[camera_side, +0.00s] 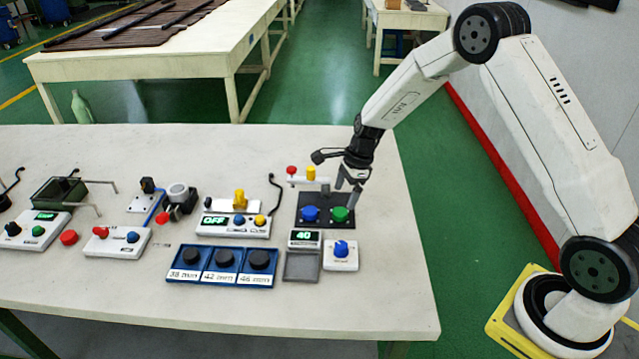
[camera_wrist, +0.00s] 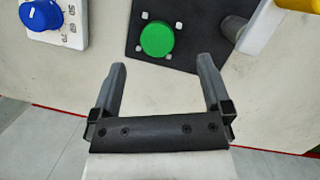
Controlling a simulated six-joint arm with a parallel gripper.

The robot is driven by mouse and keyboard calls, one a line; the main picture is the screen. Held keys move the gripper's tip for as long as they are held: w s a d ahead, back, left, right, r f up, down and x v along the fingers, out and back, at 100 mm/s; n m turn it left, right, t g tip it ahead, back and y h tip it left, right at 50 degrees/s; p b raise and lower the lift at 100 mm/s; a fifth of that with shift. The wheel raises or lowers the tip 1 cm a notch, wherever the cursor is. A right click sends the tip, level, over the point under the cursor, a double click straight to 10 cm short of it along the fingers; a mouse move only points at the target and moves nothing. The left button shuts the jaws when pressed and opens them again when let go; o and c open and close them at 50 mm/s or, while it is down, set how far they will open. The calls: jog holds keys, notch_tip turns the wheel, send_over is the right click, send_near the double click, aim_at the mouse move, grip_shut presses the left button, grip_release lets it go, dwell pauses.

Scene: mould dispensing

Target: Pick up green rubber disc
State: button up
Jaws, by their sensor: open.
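The green rubber disc (camera_side: 340,214) lies on a black plate (camera_side: 325,201) on the table, to the right of a blue disc (camera_side: 310,213). My gripper (camera_side: 347,190) is just above the plate, near the green disc, with its fingers pointing down. In the wrist view the green disc (camera_wrist: 157,40) sits on the dark plate beyond the fingertips, roughly between their lines. My gripper (camera_wrist: 163,72) is open and empty there, with bare table between the fingers.
A blue-knob box (camera_side: 340,256) and a display reading 40 (camera_side: 304,239) stand in front of the plate. Red and yellow knobs (camera_side: 300,174) stand behind it. A blue tray with black discs (camera_side: 220,281) is at the left. The table is clear to the right.

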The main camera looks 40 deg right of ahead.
aim_at(340, 211)
jog(key=x, duration=0.3)
jog(key=shift+s+f, duration=0.2)
jog(key=shift+s, duration=0.05)
jog(key=shift+x, duration=0.9)
jog(key=c, duration=1.3)
